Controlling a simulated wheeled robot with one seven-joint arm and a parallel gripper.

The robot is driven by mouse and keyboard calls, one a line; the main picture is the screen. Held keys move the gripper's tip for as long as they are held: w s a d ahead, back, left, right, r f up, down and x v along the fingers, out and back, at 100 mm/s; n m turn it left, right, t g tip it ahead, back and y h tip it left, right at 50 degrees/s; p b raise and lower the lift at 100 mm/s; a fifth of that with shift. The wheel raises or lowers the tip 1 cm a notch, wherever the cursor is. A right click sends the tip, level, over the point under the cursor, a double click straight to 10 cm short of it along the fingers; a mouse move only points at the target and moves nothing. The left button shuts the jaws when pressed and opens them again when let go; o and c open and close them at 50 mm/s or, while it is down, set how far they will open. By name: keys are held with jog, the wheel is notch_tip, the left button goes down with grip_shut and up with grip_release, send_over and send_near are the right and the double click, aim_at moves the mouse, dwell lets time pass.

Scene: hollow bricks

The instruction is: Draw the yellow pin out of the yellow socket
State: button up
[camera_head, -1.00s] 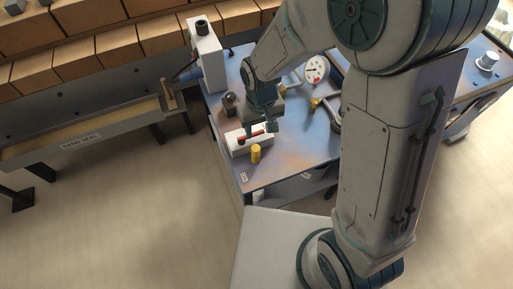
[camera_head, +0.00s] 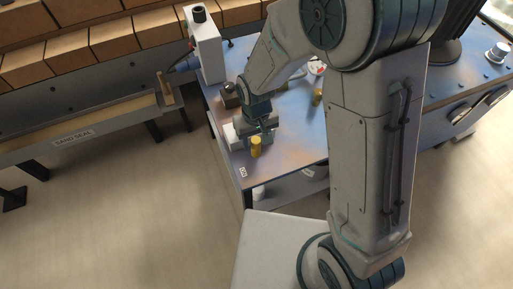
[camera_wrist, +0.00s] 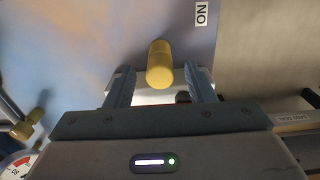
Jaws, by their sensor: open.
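The yellow pin (camera_head: 256,143) stands upright near the front edge of the blue table, beside a white block. It also shows in the wrist view (camera_wrist: 159,66) as a short yellow cylinder. I cannot clearly tell the yellow socket apart from the pin. My gripper (camera_head: 264,137) is low over the white block, right behind the pin. In the wrist view, my gripper (camera_wrist: 157,70) is open, with one finger on each side of the pin and visible gaps; nothing is held.
The white block (camera_head: 231,134) is partly hidden by my gripper. A white machine (camera_head: 206,45) stands at the back left of the table. A brass fitting (camera_head: 317,97) and a gauge (camera_wrist: 17,170) lie to the side. The table's front left corner is clear.

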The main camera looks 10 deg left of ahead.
jog(key=shift+f, duration=0.6)
jog(key=shift+r, duration=0.1)
jog(key=c, duration=1)
